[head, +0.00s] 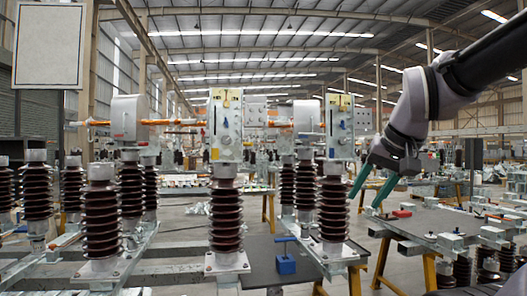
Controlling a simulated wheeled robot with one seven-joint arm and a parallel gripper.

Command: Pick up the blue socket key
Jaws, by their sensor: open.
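A blue tool with a T-shaped bar on top and a block-like lower part (286,264) stands on a dark flat surface (258,262) at the lower middle; it looks like the blue socket key. My gripper (364,201) has two green fingers, spread apart and pointing down and to the left. It is open, with nothing seen between the fingers. It hangs to the right of the blue tool and higher in the picture, well apart from it.
Brown ribbed insulators (226,225) on metal frames fill the left and middle. One insulator (332,212) stands between the blue tool and my gripper in the picture. A grey table (440,222) on yellow legs, with a red item (402,213), is at the right.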

